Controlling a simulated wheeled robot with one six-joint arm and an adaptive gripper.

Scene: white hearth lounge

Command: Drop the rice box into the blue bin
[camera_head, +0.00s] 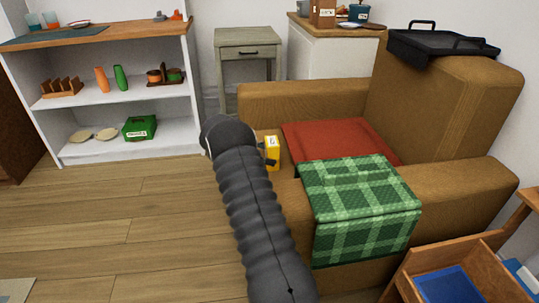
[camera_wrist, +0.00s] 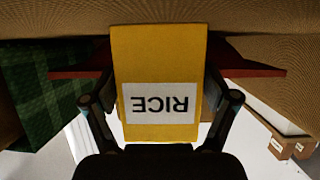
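The yellow rice box (camera_head: 273,152) has a white label and shows at the front of the armchair in the head view, at the end of my arm. In the wrist view the rice box (camera_wrist: 160,65) fills the middle, its RICE label upside down. My gripper (camera_wrist: 160,95) has one finger against each side of the box and appears shut on it. My forearm hides part of the gripper in the head view. A blue surface (camera_head: 447,286) lies inside an open wooden box at the lower right; I cannot tell whether it is the blue bin.
The brown armchair (camera_head: 450,110) holds a red cushion (camera_head: 325,140), a green plaid blanket (camera_head: 365,195) and a black tray (camera_head: 440,47) on its back. A white shelf (camera_head: 75,98) stands at the left, a grey side table (camera_head: 248,42) behind. The wooden floor (camera_head: 120,220) at left is clear.

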